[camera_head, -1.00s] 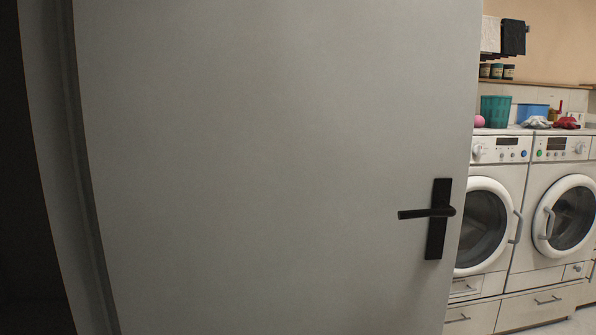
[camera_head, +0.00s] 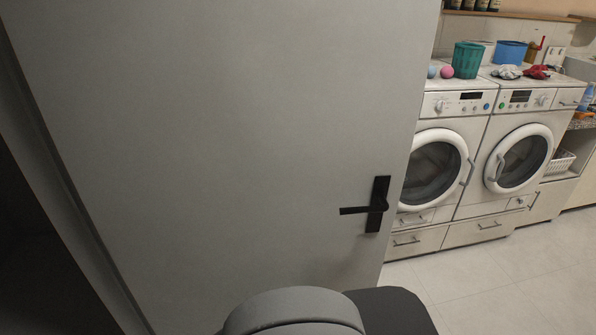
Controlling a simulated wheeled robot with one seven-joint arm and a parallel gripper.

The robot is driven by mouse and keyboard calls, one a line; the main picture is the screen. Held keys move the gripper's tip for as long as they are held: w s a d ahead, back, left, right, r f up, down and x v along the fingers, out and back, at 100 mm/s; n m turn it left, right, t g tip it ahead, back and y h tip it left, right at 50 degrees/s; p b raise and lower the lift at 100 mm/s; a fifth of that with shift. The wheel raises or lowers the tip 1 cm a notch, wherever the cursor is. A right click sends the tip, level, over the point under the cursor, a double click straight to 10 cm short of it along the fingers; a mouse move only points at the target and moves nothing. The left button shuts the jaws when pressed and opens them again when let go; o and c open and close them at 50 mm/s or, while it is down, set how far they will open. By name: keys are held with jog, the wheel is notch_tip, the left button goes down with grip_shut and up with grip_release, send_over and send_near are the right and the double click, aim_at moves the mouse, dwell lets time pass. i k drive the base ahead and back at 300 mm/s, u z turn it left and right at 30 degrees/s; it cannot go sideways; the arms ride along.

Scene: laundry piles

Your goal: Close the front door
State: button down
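The front door (camera_head: 220,130) is a large plain grey panel that fills the left and middle of the view. It stands open at an angle, with its free edge on the right, beside the washing machines. A black lever handle (camera_head: 376,205) on a black plate sits near that free edge. The door frame (camera_head: 75,215) runs down the left side, with a dark gap beyond it. A rounded dark grey part of my own body shows at the bottom middle, near the door. My gripper is not visible.
Two white front-loading machines (camera_head: 450,108) stand behind the door on the right. A green basket (camera_head: 467,60), a blue container (camera_head: 510,51) and cloths lie on top. A white basket (camera_head: 561,162) is at far right. The tiled floor (camera_head: 480,285) at lower right is clear.

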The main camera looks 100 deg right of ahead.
aim_at(214, 150)
jog(key=u, duration=0.1)
jog(key=k, duration=1.6)
jog(key=u, duration=2)
jog(key=k, duration=2.3)
jog(key=z, duration=0.8)
